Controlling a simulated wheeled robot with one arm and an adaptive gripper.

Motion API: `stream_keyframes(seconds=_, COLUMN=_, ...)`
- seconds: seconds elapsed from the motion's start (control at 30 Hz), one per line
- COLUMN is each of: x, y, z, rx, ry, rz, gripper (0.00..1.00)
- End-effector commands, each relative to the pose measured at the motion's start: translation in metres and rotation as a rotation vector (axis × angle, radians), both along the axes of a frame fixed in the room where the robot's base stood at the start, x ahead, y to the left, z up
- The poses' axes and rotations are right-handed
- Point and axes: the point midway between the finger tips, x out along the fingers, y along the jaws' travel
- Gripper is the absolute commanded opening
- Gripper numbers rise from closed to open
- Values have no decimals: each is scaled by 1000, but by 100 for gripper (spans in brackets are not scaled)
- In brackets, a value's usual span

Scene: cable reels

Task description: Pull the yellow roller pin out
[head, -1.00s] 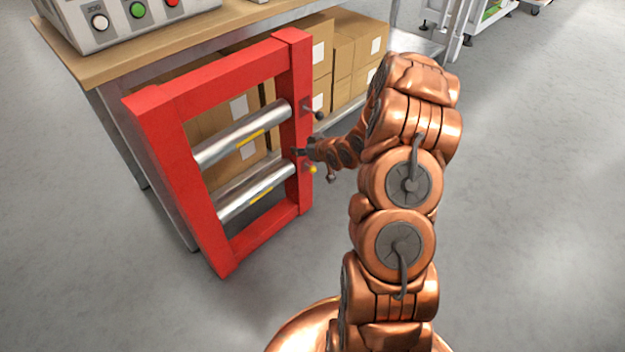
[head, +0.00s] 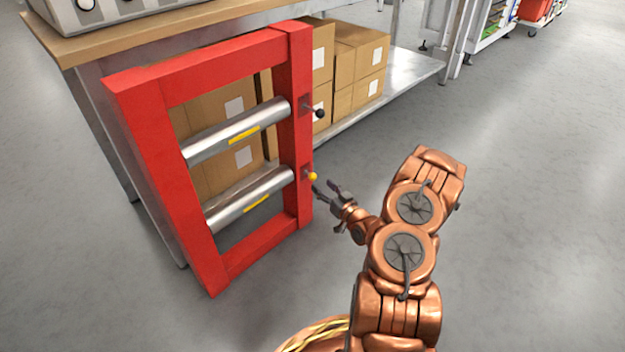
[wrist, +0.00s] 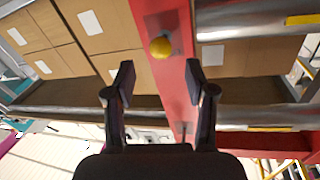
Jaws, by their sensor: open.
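The yellow roller pin (head: 312,176) shows as a small yellow knob on the outer side of the red frame's right post, level with the lower roller (head: 250,197). In the wrist view the yellow knob (wrist: 160,47) lies ahead of the fingertips, roughly centred between them. My gripper (head: 326,188) is open and empty, just right of and slightly below the knob in the head view; the wrist view also shows its spread fingers (wrist: 158,82). No contact with the knob shows. The red frame (head: 136,105) stands upright and holds two metal rollers with yellow labels.
A dark-knobbed pin (head: 319,113) sticks out of the same post by the upper roller (head: 237,132). Cardboard boxes (head: 345,75) stand on the shelf of a bench (head: 70,48) behind the frame.

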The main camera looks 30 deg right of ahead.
Motion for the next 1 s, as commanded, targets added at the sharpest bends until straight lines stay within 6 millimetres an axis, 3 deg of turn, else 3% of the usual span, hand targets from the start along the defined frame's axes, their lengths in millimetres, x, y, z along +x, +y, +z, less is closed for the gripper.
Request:
stream_keyframes(seconds=0.5, x=58, y=3, z=-2, rx=-4, ry=0, rz=3, gripper=55)
stream_keyframes(seconds=1.0, x=69, y=3, z=0, rx=0, ry=2, rz=1, gripper=55)
